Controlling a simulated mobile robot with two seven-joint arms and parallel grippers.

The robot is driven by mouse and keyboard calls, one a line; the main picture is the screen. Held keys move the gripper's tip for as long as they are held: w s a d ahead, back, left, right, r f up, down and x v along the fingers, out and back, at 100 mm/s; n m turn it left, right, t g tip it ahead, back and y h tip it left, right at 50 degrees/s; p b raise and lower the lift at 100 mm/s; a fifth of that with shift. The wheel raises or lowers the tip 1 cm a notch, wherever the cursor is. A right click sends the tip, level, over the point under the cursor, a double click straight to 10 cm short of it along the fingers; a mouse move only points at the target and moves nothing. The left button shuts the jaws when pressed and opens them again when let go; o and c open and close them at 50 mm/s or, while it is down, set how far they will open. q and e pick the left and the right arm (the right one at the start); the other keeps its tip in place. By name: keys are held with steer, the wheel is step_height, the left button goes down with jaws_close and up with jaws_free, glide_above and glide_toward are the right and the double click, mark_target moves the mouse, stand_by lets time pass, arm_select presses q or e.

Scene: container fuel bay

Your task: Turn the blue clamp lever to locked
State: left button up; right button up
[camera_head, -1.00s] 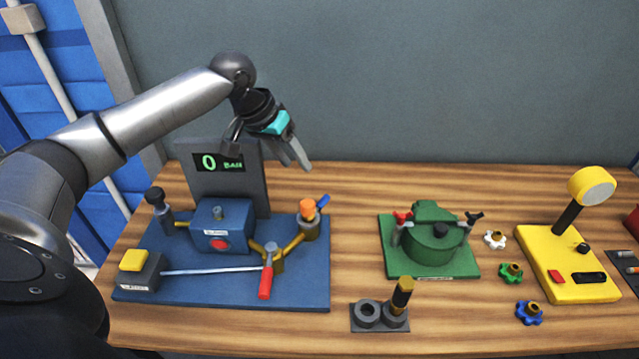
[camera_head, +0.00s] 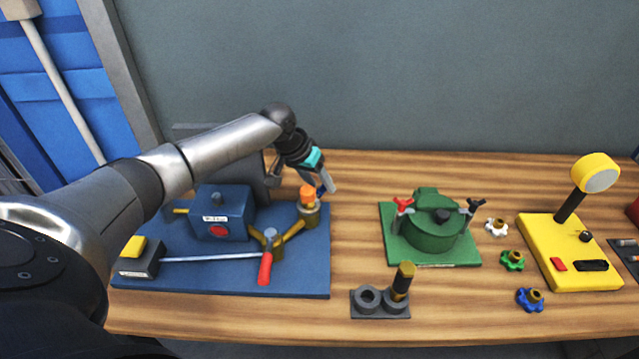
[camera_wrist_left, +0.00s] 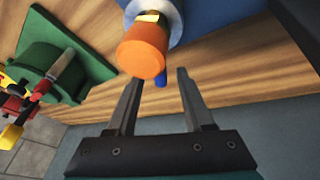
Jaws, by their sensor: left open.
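The blue clamp lever (camera_head: 320,190) is a small blue handle beside the orange cap (camera_head: 307,192) on a brass fitting at the right of the blue base plate. In the left wrist view only a short piece of the blue lever (camera_wrist_left: 160,81) shows below the orange cap (camera_wrist_left: 143,51). My left gripper (camera_head: 327,187) is over this fitting, pointing down. In the left wrist view, my left gripper (camera_wrist_left: 160,80) is open, with the lever seen between its fingertips; I cannot tell whether they touch. Much of the lever is hidden. My right gripper is not in view.
The blue base plate (camera_head: 200,282) also carries a red-handled lever (camera_head: 265,267) and a blue box (camera_head: 222,228). A green plate (camera_head: 462,257) with a round housing stands to the right. A black holder (camera_head: 368,310) is in front. Bare wood lies between the blue and green plates.

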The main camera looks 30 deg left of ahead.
arm_select(q)
steer(key=shift+f, duration=0.15)
jaws_close()
stand_by(0.4)
stand_by(1.0)
